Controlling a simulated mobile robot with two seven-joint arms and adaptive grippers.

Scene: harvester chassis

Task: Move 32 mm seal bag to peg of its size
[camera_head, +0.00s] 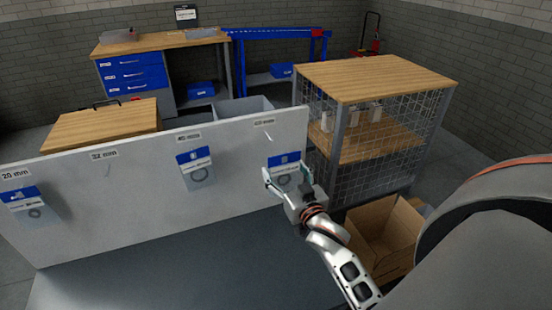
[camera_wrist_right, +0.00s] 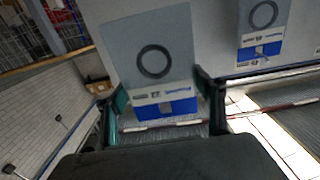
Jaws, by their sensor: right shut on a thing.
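A pale board (camera_head: 120,222) carries size labels and pegs in a row. The 32 mm label (camera_head: 104,155) is second from the left, and its peg (camera_head: 108,161) is bare. My right gripper (camera_head: 286,183) is shut on a clear seal bag (camera_head: 283,161) with a blue header, in front of the board's right end. In the right wrist view this bag (camera_wrist_right: 153,62) shows a dark ring and lies between the fingers (camera_wrist_right: 163,98). Its printed size is too small to read. A bare peg (camera_head: 268,137) shows just above it. My left gripper is not in view.
Similar bags hang at the 20 mm place (camera_head: 30,205) and near the third label (camera_head: 195,168); one also shows in the right wrist view (camera_wrist_right: 262,28). A wire-sided shelf (camera_head: 380,80) and a cardboard box (camera_head: 385,235) stand right of the board.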

